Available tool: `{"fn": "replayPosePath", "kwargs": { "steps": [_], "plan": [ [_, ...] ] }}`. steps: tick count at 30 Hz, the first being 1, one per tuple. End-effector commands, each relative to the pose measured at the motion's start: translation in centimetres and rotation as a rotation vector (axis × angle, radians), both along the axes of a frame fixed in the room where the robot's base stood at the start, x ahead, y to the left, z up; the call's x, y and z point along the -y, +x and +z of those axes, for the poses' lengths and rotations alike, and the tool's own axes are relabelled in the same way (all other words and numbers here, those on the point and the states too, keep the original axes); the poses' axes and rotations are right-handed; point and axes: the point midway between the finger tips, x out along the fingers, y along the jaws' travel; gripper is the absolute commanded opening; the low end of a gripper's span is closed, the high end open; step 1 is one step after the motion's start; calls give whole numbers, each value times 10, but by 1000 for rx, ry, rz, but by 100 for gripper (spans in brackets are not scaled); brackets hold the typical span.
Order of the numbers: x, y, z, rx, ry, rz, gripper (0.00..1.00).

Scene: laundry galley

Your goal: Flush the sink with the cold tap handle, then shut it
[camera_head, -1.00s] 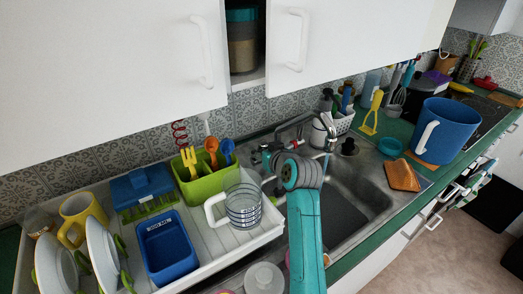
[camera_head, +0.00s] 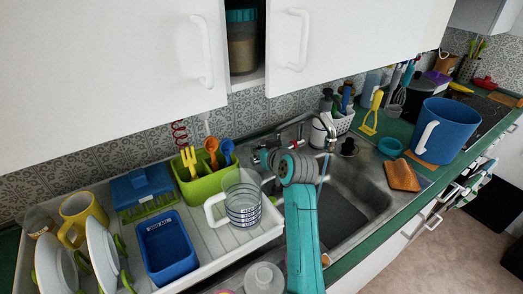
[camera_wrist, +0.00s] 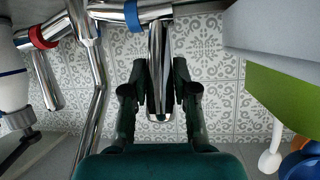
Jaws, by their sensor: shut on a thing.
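The cold tap handle (camera_wrist: 160,70) is a chrome lever below a blue ring (camera_wrist: 134,15) in the wrist view. My gripper (camera_wrist: 160,92) is shut on this lever, one dark finger on each side. The hot tap handle (camera_wrist: 46,82), with a red ring (camera_wrist: 42,37), hangs free at the left. In the head view my wrist hides most of the tap. The curved spout (camera_head: 329,135) reaches over the steel sink (camera_head: 347,182). A thin bluish stream (camera_head: 323,172) seems to fall from it into the basin.
A white drying tray (camera_head: 205,240) with a clear measuring jug (camera_head: 243,200) and a green cutlery holder (camera_head: 207,181) stands left of the tap. A brown sponge or cloth (camera_head: 403,175) lies at the sink's right edge.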

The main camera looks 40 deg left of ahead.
Motion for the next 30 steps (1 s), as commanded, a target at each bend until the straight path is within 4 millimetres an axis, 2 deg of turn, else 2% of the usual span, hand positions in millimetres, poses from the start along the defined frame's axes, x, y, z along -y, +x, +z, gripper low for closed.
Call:
{"fn": "replayPosePath", "kwargs": {
  "steps": [16, 30],
  "plan": [
    [-25, 10, 7, -143, -344, 0, 0],
    [-28, 11, 6, -165, -399, 0, 0]
  ]
}}
